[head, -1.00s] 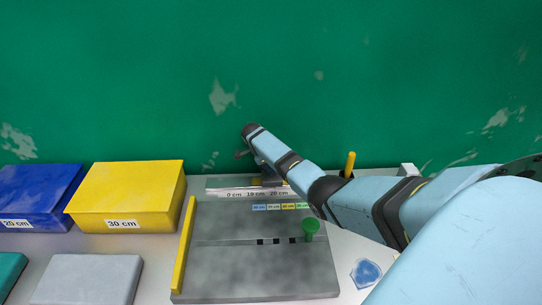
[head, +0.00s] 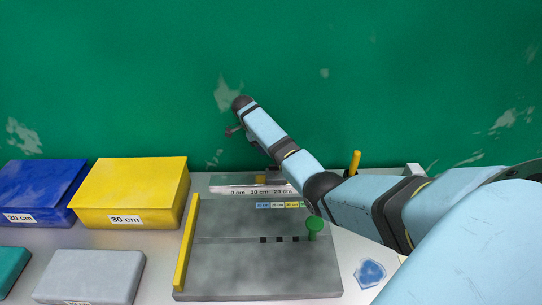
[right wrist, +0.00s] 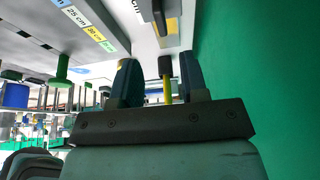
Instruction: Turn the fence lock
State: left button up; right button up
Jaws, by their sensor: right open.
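A grey board (head: 215,270) on the bench carries a yellow strip (head: 186,243) along its left edge. A green knob (head: 314,228) stands on its right side and also shows in the right wrist view (right wrist: 62,68). A yellow upright handle (head: 355,162) stands behind the board at the right. I cannot tell which part is the fence lock. My right gripper (right wrist: 158,72) is open; a yellow bar with a dark end (right wrist: 166,88) shows between its fingers, contact unclear. In the head view my right arm hides most of that gripper. My left gripper is not in view.
A scale strip (head: 235,190) runs behind the board. Yellow (head: 130,195) and blue (head: 35,190) boxes stand at left, with grey (head: 95,275) and teal (head: 10,268) blocks in front. A blue patch (head: 370,272) lies right of the board. A green wall (head: 120,80) closes off the back.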

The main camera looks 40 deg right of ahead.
jog(key=v, duration=0.3)
jog(key=shift+w+a+r, duration=0.1)
jog(key=shift+r, duration=0.25)
